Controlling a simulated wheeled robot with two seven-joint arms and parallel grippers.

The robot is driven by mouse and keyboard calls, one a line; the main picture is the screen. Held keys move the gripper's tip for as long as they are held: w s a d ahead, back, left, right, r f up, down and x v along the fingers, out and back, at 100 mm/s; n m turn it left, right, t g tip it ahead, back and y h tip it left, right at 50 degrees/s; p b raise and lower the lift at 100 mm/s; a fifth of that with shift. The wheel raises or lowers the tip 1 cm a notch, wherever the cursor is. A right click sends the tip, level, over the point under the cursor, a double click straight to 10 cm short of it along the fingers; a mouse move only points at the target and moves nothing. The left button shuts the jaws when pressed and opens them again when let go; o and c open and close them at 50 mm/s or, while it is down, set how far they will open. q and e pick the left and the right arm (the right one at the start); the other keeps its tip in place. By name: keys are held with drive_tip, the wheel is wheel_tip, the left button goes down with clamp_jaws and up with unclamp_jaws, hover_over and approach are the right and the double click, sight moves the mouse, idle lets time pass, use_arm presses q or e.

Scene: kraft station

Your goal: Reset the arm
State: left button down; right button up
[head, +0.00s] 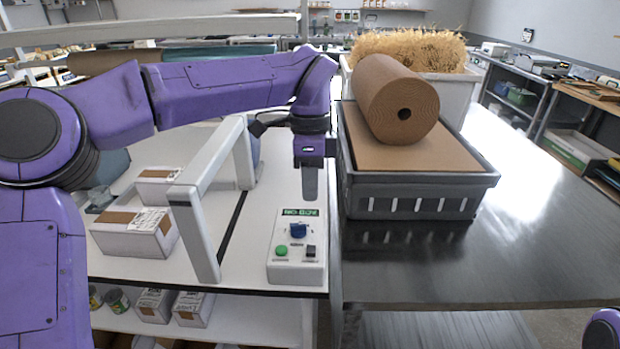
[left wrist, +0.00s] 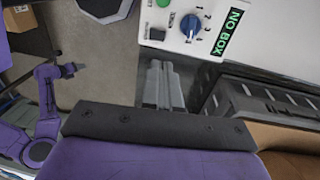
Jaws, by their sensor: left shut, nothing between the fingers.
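My left arm reaches in from the left in the head view. Its left gripper (head: 309,183) points down above the white table, just behind the control box (head: 298,255). The fingers are together with nothing between them; they also show in the left wrist view (left wrist: 163,85). The control box has a blue dial, a green button, a black switch and a green label reading "NO BOX" in the left wrist view (left wrist: 229,32). My right arm shows small at the left of the left wrist view, with its right gripper (left wrist: 72,69) too small to read.
A grey crate (head: 420,201) with a brown paper roll (head: 385,95) stands right of the left gripper on a metal table (head: 530,255). A white frame (head: 195,215) and small boxes (head: 135,235) stand left. The metal table's right side is clear.

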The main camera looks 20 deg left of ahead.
use_arm(q)
wheel_tip(320, 180, up, 2)
drive_tip(key=shift+w+r, duration=0.1)
idle(0.4)
